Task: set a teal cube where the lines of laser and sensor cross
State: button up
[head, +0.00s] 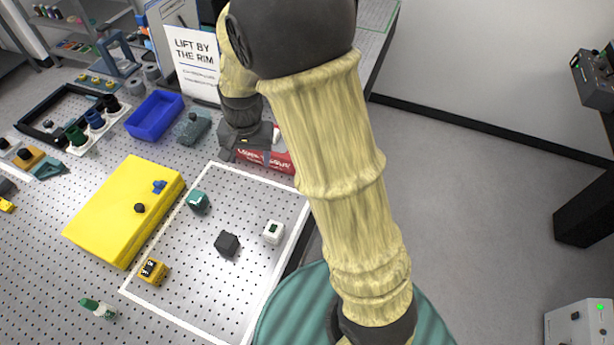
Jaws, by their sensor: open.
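A black cube (227,244), a white cube with a dark green mark (272,232) and a yellow block with a dark, white-marked face (152,269) stand in the same outline. I cannot tell which of these is the laser or the sensor, and no beam lines show. My gripper (248,158) is open, above and behind the teal cube, in front of a red box (268,161). Its fingertips are partly unclear; nothing shows held.
A large yellow case (115,215) lies left of the outline. A blue bin (154,115), a grey-teal fixture (192,127) and a "LIFT BY THE RIM" sign (195,60) stand at the back. Bare table lies between the small blocks. My arm covers the right side.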

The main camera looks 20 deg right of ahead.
jog(key=s+d+r+n+t, duration=0.1)
jog(key=s+d+n, duration=0.3)
jog(key=s+d, duration=0.6)
jog(key=shift+s+r+n+t+h, duration=0.35)
jog(key=shift+s+r, duration=0.4)
jog(key=shift+s, duration=0.5)
jog(key=shift+a, duration=0.1)
jog(key=shift+c, duration=0.2)
